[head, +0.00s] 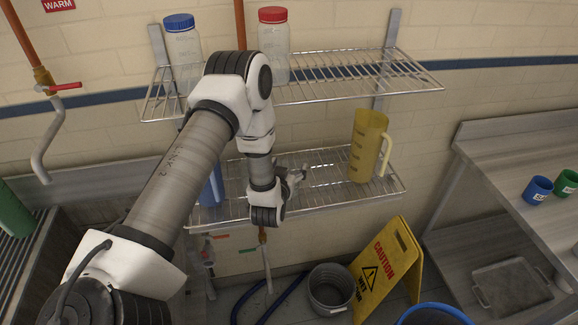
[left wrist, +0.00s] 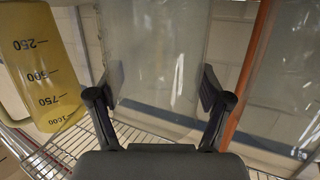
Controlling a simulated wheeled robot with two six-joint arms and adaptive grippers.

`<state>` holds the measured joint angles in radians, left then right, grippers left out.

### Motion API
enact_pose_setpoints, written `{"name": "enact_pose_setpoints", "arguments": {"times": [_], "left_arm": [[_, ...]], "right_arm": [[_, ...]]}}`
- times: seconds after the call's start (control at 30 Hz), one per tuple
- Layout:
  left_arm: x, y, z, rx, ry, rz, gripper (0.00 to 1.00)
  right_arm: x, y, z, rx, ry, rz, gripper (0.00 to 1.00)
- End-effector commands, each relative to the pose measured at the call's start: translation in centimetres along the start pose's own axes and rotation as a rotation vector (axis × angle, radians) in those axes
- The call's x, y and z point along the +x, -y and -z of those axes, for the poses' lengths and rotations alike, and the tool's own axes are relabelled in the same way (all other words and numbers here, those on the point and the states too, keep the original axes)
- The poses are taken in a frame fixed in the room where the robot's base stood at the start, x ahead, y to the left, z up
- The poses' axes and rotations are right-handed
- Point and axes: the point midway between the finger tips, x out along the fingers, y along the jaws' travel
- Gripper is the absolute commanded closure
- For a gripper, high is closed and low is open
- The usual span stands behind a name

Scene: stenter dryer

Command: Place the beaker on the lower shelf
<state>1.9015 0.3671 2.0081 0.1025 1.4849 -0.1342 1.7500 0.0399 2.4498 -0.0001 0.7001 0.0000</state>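My left gripper (head: 297,175) is at the lower wire shelf (head: 333,193), left of a yellow measuring jug (head: 364,145). The jug stands on that shelf, and its printed scale shows in the left wrist view (left wrist: 42,75). In the left wrist view, a clear, glass-like vessel (left wrist: 160,60) fills the space between the fingers of the left gripper (left wrist: 162,88). The fingers are apart, one at each side of it. I cannot tell whether they press on it. I cannot make out this vessel in the head view. My right gripper is not in view.
Clear bottles with a blue lid (head: 181,55) and a red lid (head: 274,45) stand on the upper shelf (head: 345,82). A blue object (head: 211,188) is partly hidden behind my arm. A caution sign (head: 388,270) and a bucket (head: 331,290) stand below. Cups (head: 538,190) sit at right.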

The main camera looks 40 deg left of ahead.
Motion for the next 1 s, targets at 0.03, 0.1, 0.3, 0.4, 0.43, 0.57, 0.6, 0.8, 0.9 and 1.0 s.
{"name": "enact_pose_setpoints", "arguments": {"times": [0.03, 0.1, 0.3, 0.4, 0.43, 0.57, 0.6, 0.8, 0.9, 1.0], "left_arm": [[0.0, 0.0, 0.0, 0.000, 0.000, 0.000, 0.22], [0.0, 0.0, 0.0, 0.000, 0.000, 0.000, 0.22], [-1.1, 0.0, -0.2, -0.001, 0.002, 0.000, 0.22], [-3.1, 0.0, -0.4, -0.001, 0.003, 0.000, 0.22], [-3.8, -0.1, -0.5, -0.001, 0.003, -0.001, 0.22], [-7.3, -0.1, -0.5, 0.000, 0.003, -0.002, 0.22], [-8.3, -0.1, -0.5, 0.000, 0.003, -0.002, 0.22], [-11.6, -0.1, -0.2, 0.001, 0.003, -0.002, 0.22], [-12.3, -0.8, -2.3, 0.012, 0.084, -0.032, 0.22], [-14.2, -2.9, -8.8, 0.052, 0.335, -0.114, 0.22]], "right_arm": [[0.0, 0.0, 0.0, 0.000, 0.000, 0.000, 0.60], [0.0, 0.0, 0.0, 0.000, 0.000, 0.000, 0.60], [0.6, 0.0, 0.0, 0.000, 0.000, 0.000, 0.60], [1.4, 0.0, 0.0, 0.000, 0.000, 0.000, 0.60], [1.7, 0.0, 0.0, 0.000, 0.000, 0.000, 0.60], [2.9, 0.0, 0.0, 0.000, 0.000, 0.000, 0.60], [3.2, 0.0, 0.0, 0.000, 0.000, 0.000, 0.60], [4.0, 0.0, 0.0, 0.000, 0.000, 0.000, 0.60], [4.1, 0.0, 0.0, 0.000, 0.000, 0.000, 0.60], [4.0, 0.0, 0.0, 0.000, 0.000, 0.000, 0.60]]}}
